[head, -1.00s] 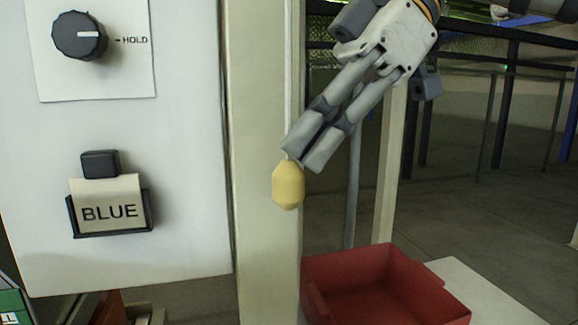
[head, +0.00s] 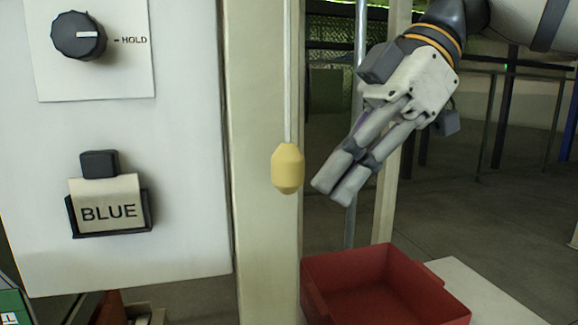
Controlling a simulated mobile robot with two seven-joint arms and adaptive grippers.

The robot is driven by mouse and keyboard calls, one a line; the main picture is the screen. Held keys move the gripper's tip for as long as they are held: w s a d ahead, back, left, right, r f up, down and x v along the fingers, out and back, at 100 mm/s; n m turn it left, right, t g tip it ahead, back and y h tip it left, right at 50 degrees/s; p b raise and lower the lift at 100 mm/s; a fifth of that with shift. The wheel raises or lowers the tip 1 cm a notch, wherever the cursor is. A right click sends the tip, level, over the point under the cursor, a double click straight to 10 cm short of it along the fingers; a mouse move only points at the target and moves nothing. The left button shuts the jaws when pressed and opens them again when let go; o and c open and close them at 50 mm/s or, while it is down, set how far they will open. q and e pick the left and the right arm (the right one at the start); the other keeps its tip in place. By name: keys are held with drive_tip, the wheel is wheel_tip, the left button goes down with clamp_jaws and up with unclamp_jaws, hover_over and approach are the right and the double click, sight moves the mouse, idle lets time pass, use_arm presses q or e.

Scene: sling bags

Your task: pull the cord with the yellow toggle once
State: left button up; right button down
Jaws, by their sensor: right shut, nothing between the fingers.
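The yellow toggle (head: 288,168) hangs at the lower end of a thin pale cord (head: 287,70), in front of a cream post. The cord hangs straight down. My right gripper (head: 341,190) is to the right of the toggle and slightly lower, with a gap between them. Its fingers point down and to the left, are shut together and hold nothing. My left gripper is not in view.
A white panel on the left carries a dark knob (head: 79,36) marked HOLD and a holder with a BLUE card (head: 108,207). A red bin (head: 310,290) sits below the gripper on a pale surface. Dark railings stand behind.

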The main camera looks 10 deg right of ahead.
drive_tip(key=shift+a, duration=0.1)
drive_tip(key=v, duration=1.2)
